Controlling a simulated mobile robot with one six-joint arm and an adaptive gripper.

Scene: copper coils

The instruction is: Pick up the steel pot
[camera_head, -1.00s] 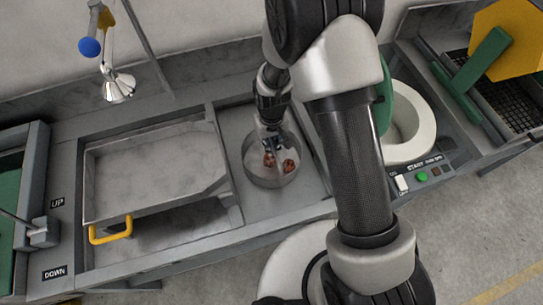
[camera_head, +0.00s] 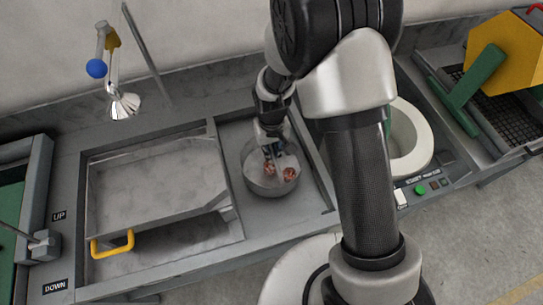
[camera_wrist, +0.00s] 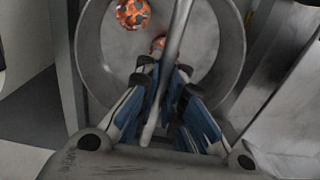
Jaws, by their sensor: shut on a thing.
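The steel pot (camera_head: 270,187) is a round grey metal pot in the recessed bay of the bench, right of the large basin in the head view. Copper coils (camera_head: 290,174) lie inside it, and one shows orange in the wrist view (camera_wrist: 132,14). A grey bar, likely the pot's handle (camera_wrist: 168,70), crosses the pot's opening in the wrist view. My gripper (camera_head: 272,150) points down at the pot. In the wrist view my blue-padded fingers (camera_wrist: 163,84) are closed on this bar from both sides.
A basin (camera_head: 150,185) with a yellow handle (camera_head: 113,246) is left of the pot. A white ring-shaped bowl (camera_head: 425,140) and a panel with a green button (camera_head: 421,190) are to the right. A tap with a blue knob (camera_head: 96,68) stands behind. The bay's raised edges surround the pot.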

